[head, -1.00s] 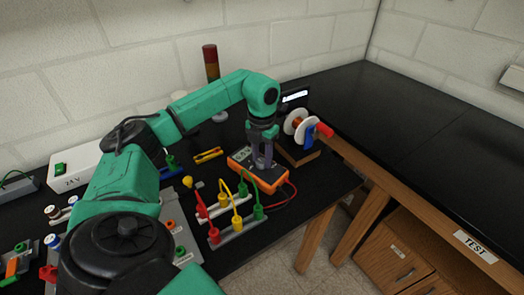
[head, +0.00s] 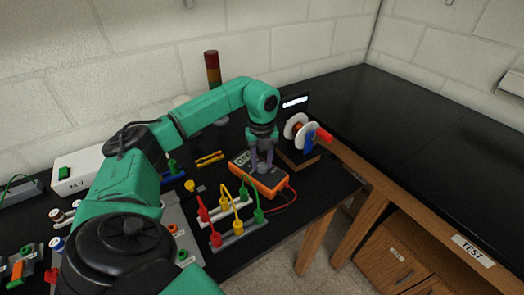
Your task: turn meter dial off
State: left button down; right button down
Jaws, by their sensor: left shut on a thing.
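The orange meter (head: 272,186) lies on the black bench near its front edge, with a red lead running from it. Its small screen (head: 242,159) shows at the upper left of its face. My left gripper (head: 262,168) points down over the meter's face and is shut on the round grey dial (head: 264,169). The fingers stand at both sides of the dial and partly hide it, so I cannot read its setting. My right gripper does not show.
Red, yellow and green plugs with leads stand on a grey strip (head: 226,238) in front of the meter. A wire spool (head: 295,131) on a wooden base is to the right. A yellow-handled tool (head: 209,158) lies to the left. The right bench top (head: 430,130) is clear.

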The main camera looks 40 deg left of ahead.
pick_arm(q)
jog(key=shift+n, duration=0.5)
jog(key=shift+c, duration=2.3)
grip_release()
notch_tip(320, 180, up, 8)
jog(key=shift+r+b, duration=0.1)
jog(key=shift+b, duration=0.55)
notch_tip(320, 180, up, 7)
jog(key=p, duration=0.3)
send_over(262, 165)
jog(key=shift+f, duration=0.3)
